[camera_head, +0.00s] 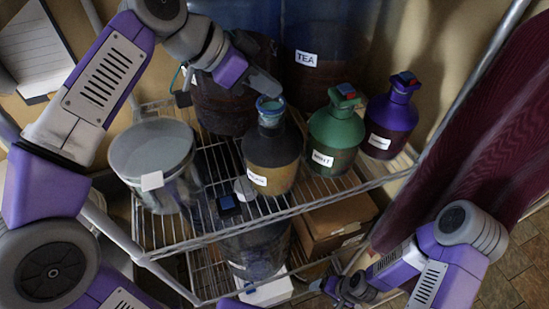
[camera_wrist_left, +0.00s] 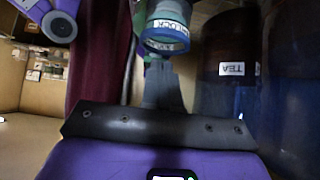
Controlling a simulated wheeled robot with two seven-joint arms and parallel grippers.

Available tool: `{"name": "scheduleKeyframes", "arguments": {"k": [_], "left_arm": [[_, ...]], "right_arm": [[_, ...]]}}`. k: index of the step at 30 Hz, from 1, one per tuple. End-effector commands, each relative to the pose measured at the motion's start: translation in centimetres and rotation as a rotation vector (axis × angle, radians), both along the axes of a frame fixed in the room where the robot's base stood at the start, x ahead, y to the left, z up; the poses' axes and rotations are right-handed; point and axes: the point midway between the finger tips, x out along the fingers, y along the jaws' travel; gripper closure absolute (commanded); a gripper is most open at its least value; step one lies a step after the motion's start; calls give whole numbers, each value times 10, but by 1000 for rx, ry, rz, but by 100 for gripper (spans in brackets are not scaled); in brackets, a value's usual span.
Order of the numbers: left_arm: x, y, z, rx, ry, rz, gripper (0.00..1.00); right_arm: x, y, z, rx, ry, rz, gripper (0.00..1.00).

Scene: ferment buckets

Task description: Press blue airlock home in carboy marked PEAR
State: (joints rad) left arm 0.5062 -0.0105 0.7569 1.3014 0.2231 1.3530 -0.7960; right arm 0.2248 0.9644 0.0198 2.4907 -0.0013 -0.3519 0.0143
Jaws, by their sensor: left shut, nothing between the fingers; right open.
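A brown carboy (camera_head: 272,150) with a small white label stands on the upper wire shelf; I cannot read the label. A blue-teal ring-shaped piece (camera_head: 270,104) sits at its neck; it also shows in the left wrist view as a blue ring (camera_wrist_left: 165,38) with white lettering. I cannot tell how deep it sits. My left gripper (camera_head: 268,88) is shut and empty, its tip just above and touching or nearly touching this piece. A dark blue block (camera_head: 228,205) lies on the shelf at the front. My right gripper (camera_head: 345,290) is open at the lower right, away from the shelf.
A green carboy (camera_head: 336,130) and a purple carboy (camera_head: 391,120), both with red-and-blue tops, stand to the right. A lidded grey bucket (camera_head: 152,150) stands at the left. A large TEA vessel (camera_head: 318,85) stands behind. Cardboard boxes (camera_head: 335,222) are on the lower shelf.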

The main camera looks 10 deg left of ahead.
Motion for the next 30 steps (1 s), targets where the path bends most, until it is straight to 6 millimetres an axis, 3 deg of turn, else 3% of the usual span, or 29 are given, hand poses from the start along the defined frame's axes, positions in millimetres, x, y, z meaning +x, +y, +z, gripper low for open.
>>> {"name": "scheduleKeyframes", "arguments": {"k": [30], "left_arm": [[0,0,-16,0,0,0,100]], "right_arm": [[0,0,-16,0,0,0,16]]}}
